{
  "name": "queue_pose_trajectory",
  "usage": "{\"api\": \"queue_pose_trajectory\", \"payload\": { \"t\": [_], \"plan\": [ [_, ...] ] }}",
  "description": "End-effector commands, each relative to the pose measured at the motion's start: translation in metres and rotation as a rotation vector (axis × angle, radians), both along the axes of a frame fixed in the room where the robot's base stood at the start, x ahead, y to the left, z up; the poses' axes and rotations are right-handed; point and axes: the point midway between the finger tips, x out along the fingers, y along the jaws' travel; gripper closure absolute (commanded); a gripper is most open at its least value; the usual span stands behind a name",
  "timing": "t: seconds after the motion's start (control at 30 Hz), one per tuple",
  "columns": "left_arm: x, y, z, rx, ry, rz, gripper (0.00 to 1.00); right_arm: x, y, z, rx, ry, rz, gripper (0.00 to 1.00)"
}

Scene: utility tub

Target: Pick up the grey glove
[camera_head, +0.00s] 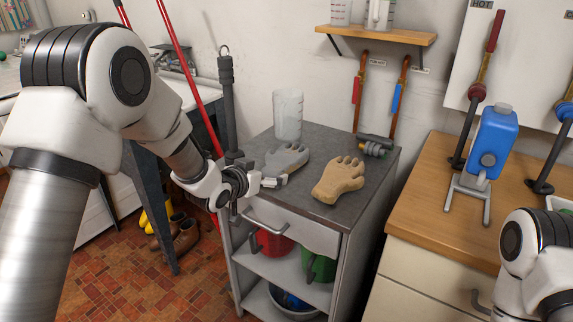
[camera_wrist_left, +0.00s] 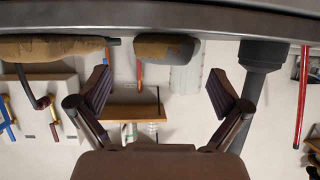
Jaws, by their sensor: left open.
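The grey glove (camera_head: 286,159) lies flat on the top of the grey cart (camera_head: 322,212), left of a tan glove (camera_head: 340,179). My left gripper (camera_head: 264,185) is at the cart's front left edge, just in front of the grey glove's near end. In the left wrist view, which is upside down, the left gripper (camera_wrist_left: 160,92) is open with nothing between its fingers. The grey glove (camera_wrist_left: 167,47) shows there beyond the fingers, roughly centred between them, with a brownish patch. My right gripper is out of view.
A translucent beaker (camera_head: 288,114) stands behind the grey glove. A dark post (camera_head: 227,100) rises left of the cart. A small coiled item (camera_head: 374,146) lies at the back right. A wooden counter (camera_head: 455,192) holds a blue container (camera_head: 493,140).

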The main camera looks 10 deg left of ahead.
Motion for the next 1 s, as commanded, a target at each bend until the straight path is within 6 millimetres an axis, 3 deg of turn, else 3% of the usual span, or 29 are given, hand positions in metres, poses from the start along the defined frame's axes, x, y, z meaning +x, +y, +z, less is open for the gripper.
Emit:
{"api": "queue_pose_trajectory", "payload": {
  "t": [0.2, 0.43, 0.47, 0.63, 1.0],
  "plan": [
    [0.032, -0.007, -0.020, 0.001, 0.002, -0.001, 0.00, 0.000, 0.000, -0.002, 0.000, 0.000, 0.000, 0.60],
    [0.035, -0.007, -0.021, -0.001, 0.004, 0.001, 0.00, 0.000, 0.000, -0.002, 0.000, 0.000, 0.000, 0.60],
    [0.035, -0.007, -0.021, -0.001, 0.004, 0.001, 0.04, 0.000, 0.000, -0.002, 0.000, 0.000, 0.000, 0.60],
    [0.035, -0.007, -0.021, -0.001, 0.004, 0.001, 0.64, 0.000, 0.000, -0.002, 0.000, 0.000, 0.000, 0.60],
    [0.035, -0.007, -0.020, 0.000, 0.005, 0.001, 0.65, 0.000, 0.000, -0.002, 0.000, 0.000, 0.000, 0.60]
  ]
}}
